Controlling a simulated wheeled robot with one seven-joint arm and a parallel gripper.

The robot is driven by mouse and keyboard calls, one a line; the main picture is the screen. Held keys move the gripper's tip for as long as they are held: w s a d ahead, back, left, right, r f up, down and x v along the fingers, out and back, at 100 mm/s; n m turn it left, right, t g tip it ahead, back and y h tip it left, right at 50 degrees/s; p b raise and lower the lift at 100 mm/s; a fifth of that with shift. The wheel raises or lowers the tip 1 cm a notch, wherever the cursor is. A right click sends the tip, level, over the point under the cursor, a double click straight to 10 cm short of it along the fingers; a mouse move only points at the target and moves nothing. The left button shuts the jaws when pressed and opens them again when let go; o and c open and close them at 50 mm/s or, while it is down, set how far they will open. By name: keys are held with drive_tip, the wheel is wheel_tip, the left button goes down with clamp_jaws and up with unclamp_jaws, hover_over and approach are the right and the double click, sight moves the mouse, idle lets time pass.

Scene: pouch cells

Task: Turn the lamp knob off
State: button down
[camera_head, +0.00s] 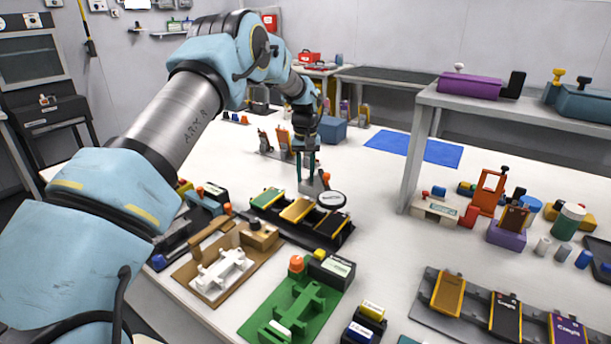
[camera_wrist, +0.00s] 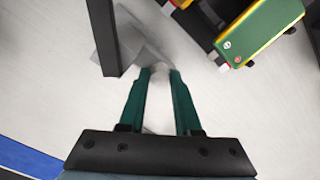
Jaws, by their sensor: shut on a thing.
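My gripper (camera_head: 311,180) points down over the white table in the head view. In the wrist view its two teal fingers (camera_wrist: 160,72) are closed on a small pale piece that looks like the lamp knob (camera_wrist: 160,66). The knob is mostly hidden between the fingertips, so its turned position cannot be read. A grey block (camera_wrist: 125,45) lies just beyond the fingertips, with a dark post (camera_wrist: 102,35) rising beside it. In the head view, a round black disc with a pale rim (camera_head: 331,199), possibly the lamp head, is close to the right of the fingers.
A black tray (camera_head: 338,238) with green, tan and black pouch cells is just in front of the gripper. A green fixture (camera_head: 300,310) and a brown board with a white fixture (camera_head: 200,285) stand nearer. A blue mat (camera_head: 415,149) lies behind. A raised shelf (camera_head: 428,105) stands right.

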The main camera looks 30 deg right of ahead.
drive_tip(key=n, duration=0.3)
drive_tip(key=shift+n+b, duration=0.3)
drive_tip(key=n, duration=0.4)
drive_tip(key=shift+r+n, duration=0.1)
drive_tip(key=shift+n, duration=0.2)
drive_tip(key=n, duration=0.4)
drive_tip(key=shift+w+n, duration=0.1)
drive_tip(key=shift+n, duration=2)
drive_tip(key=c, duration=0.9)
unclamp_jaws()
